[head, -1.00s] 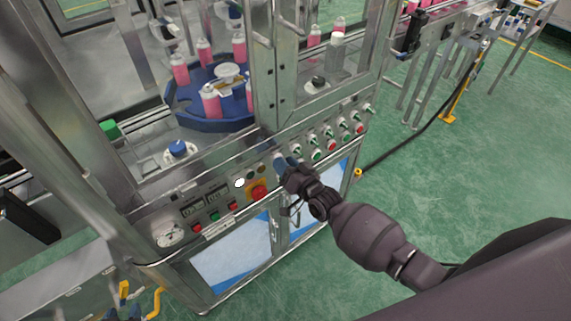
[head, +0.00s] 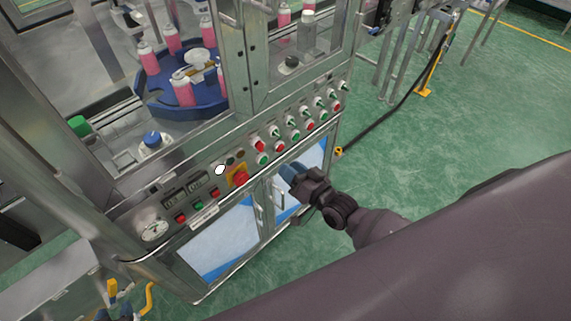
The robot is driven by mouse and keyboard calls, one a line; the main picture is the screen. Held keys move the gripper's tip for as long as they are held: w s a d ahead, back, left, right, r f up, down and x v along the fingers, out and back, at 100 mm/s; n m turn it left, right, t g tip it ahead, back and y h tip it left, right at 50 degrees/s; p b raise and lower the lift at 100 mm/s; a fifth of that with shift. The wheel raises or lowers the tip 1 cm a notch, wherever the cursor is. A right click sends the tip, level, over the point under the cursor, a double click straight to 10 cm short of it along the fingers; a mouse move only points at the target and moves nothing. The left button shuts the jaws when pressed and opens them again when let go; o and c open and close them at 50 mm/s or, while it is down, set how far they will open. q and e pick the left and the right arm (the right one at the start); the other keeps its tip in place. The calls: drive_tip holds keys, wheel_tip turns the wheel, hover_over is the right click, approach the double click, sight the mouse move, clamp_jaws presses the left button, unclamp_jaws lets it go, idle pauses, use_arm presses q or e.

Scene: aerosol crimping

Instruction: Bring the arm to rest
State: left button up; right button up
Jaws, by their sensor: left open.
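My right arm comes in from the lower right. Its dark gripper (head: 293,174) with bluish fingertips is in front of the machine's lower cabinet doors, just below the control panel (head: 215,183). It appears apart from the buttons and nothing shows in it; its jaw gap is hard to make out. The panel has a red emergency button (head: 240,178) on yellow and rows of red and green buttons and switches.
Behind the machine's frame, a blue rotary table (head: 208,107) carries several pink bottles. A yellow hose (head: 148,298) is at the lower left. A black cable (head: 385,125) crosses the green floor (head: 470,125), which is open to the right.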

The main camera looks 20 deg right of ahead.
idle(0.6)
drive_tip(key=s+d+f+n+g+h, duration=0.1)
drive_tip(key=s+d+f+g+h, duration=0.1)
drive_tip(key=s, duration=0.6)
drive_tip(key=s+d+f+n+g+h, duration=0.2)
drive_tip(key=s+d+g+h, duration=0.1)
drive_tip(key=s, duration=0.5)
drive_tip(key=shift+s+d+f+h, duration=0.2)
drive_tip(key=shift+d+f+h, duration=0.1)
drive_tip(key=shift+d+h, duration=0.5)
drive_tip(key=shift+w+d, duration=0.1)
drive_tip(key=shift+w, duration=0.05)
idle(0.8)
